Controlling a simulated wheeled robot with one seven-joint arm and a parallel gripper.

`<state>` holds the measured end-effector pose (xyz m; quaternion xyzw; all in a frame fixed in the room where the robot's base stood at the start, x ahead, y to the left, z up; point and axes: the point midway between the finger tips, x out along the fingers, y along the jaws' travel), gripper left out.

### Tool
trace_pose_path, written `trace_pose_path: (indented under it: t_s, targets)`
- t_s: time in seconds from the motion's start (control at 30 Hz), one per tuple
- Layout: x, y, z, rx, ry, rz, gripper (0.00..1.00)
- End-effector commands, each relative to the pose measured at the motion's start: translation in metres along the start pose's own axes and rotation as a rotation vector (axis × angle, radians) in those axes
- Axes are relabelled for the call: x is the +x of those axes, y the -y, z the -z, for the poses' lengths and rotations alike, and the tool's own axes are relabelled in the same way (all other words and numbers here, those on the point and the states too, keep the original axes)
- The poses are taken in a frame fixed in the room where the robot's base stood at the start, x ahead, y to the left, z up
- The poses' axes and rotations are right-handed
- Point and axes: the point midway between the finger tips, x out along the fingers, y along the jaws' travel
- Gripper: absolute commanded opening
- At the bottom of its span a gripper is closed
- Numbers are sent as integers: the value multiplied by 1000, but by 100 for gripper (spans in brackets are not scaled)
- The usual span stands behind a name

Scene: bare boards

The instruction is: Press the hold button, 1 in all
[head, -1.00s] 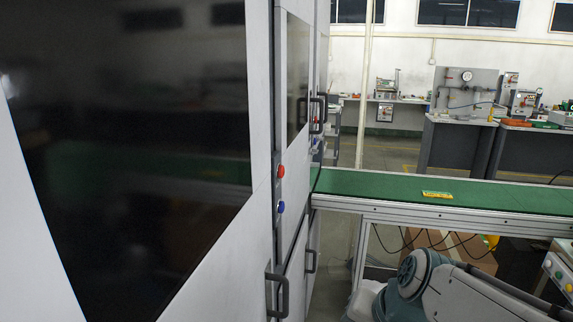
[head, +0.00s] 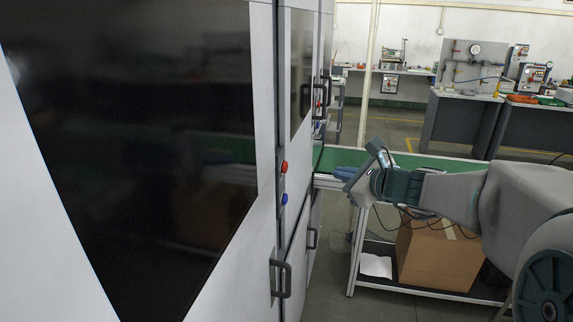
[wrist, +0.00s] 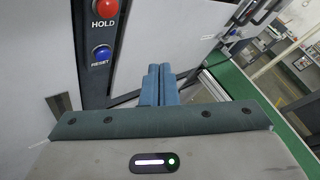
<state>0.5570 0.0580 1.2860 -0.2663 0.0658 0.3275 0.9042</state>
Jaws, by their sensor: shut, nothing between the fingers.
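The red hold button (head: 284,167) sits on a dark strip of the cabinet front, above the blue reset button (head: 284,199). In the wrist view the red button (wrist: 106,8) is at the upper left, with the word HOLD beneath it, and the blue button (wrist: 102,53) is below it over the word RESET. My gripper (head: 340,173) is to the right of the buttons in the head view, apart from them. In the wrist view its fingers (wrist: 160,70) are together and empty, pointing right of the button strip. Neither button is touched.
The cabinet's grey handles (head: 281,279) stick out below the buttons. A green conveyor (head: 430,163) runs behind my arm, with a cardboard box (head: 437,254) beneath it. Workbenches (head: 462,121) stand at the back right.

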Motion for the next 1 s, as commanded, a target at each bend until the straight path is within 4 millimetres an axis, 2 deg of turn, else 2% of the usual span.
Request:
trace_pose_path:
  t_s: [0.37, 0.8, 1.0]
  targets:
    - [7, -6, -4, -5, 0, -4, 0]
    - [48, -37, -32, -7, 0, -5, 0]
    - [59, -45, -41, -6, 0, -4, 0]
